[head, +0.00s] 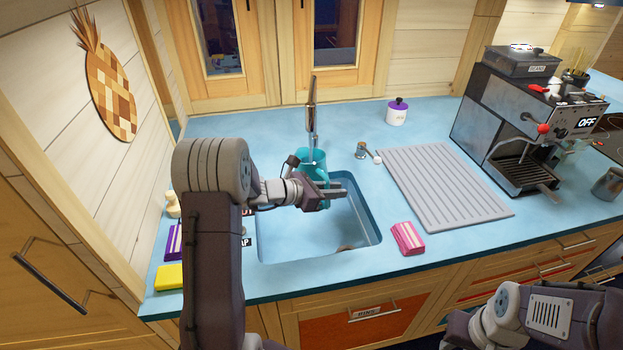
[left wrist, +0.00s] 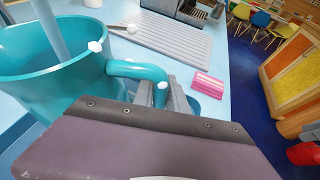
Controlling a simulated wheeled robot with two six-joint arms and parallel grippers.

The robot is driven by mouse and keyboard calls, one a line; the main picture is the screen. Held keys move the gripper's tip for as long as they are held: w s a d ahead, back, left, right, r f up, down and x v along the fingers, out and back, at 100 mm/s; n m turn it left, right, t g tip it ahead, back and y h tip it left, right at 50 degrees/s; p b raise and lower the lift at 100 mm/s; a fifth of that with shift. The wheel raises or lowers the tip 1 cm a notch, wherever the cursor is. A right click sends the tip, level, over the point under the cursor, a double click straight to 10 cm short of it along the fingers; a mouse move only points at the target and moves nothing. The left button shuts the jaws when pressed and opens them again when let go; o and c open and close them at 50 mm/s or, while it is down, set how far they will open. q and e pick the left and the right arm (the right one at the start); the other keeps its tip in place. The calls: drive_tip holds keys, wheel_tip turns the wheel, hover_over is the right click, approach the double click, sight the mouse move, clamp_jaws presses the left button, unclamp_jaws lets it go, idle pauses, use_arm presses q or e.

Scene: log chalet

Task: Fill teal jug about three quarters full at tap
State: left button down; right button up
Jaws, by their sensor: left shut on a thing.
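The teal jug (head: 313,161) is upright over the sink (head: 372,236), under the metal tap (head: 311,112). My left gripper (head: 328,191) is shut on the jug's handle. In the left wrist view the jug (left wrist: 75,85) fills the left side, and my left gripper's fingers (left wrist: 176,103) are at its handle (left wrist: 140,70). A pale blue column (left wrist: 48,30), which looks like running water, comes down into the jug's mouth. I cannot make out the water level inside. My right arm shows at the lower right of the head view, but its gripper is out of frame.
A grey ribbed drainboard (head: 445,186) lies right of the sink, with a coffee machine (head: 520,125) marked OFF beyond it. A pink sponge (head: 408,238) lies at the sink's front right. A purple-lidded white pot (head: 397,112) stands behind. A yellow block (head: 170,277) is at the left.

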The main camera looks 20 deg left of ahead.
use_arm(q)
drive_tip(key=shift+r, duration=0.2)
drive_tip(key=s+d+b, duration=0.3)
drive_tip(key=d+b, duration=0.1)
drive_tip(key=d, duration=0.3)
drive_tip(key=shift+d, duration=0.3)
drive_tip(key=shift+s+d, duration=0.1)
drive_tip(key=shift+s, duration=0.05)
